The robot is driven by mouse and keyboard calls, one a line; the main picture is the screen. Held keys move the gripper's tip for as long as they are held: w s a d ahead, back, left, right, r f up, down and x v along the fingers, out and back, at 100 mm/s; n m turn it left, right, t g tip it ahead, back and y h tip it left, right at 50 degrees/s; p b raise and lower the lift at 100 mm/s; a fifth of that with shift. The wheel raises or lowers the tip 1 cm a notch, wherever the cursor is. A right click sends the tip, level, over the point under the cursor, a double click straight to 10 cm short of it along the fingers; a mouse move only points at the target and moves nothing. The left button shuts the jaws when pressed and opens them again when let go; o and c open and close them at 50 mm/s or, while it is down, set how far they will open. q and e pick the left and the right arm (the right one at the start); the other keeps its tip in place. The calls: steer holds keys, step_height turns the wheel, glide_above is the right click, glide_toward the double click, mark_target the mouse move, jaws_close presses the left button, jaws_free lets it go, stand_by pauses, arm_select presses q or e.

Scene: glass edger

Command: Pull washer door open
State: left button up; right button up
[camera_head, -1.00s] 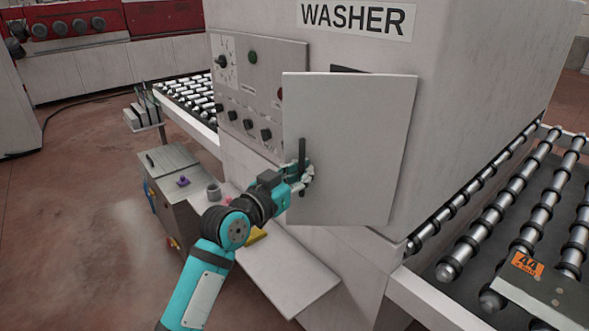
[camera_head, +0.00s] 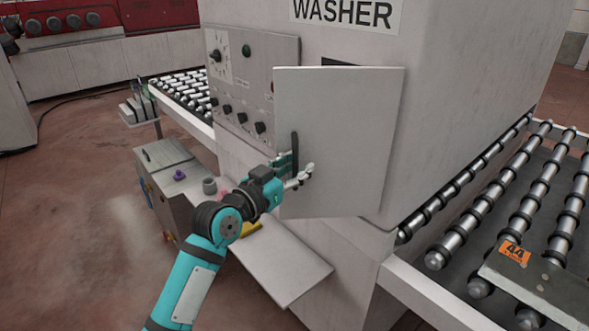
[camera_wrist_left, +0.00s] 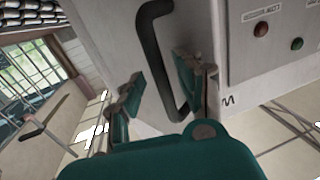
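The washer door (camera_head: 345,140) is a flat pale panel on the front of the washer (camera_head: 460,75). It stands out from the front, partly open, with a dark gap (camera_head: 340,63) above its top edge. Its dark bar handle (camera_head: 294,142) is near the door's left edge. The handle also shows in the left wrist view (camera_wrist_left: 152,55). My left gripper (camera_head: 293,171) is at the handle's lower end. Its fingers (camera_wrist_left: 160,92) are spread apart in the wrist view, with the handle between them and no clear grip on it. My right gripper is not in view.
A control panel (camera_head: 252,88) with knobs is left of the door. A pale shelf (camera_head: 275,265) juts out below. A small cart (camera_head: 165,165) stands at left. Roller conveyors (camera_head: 500,215) run at right, with a plate labelled 44 (camera_head: 540,285) on them.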

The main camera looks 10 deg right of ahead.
arm_select(q)
steer(key=shift+s+a, duration=0.1)
steer(key=shift+s, duration=0.1)
steer(key=shift+s+a+p, duration=0.2)
steer(key=shift+s+p, duration=0.3)
steer(key=shift+s, duration=0.15)
steer(key=shift+s+a+p, duration=0.2)
steer(key=shift+s+p, duration=0.25)
steer(key=shift+s, duration=0.2)
steer(key=s+a+p, duration=0.2)
steer(key=s+p, duration=0.1)
steer(key=s, duration=0.5)
steer(key=s+a+p, duration=0.3)
steer(key=s, duration=0.5)
steer(key=shift+p, duration=0.4)
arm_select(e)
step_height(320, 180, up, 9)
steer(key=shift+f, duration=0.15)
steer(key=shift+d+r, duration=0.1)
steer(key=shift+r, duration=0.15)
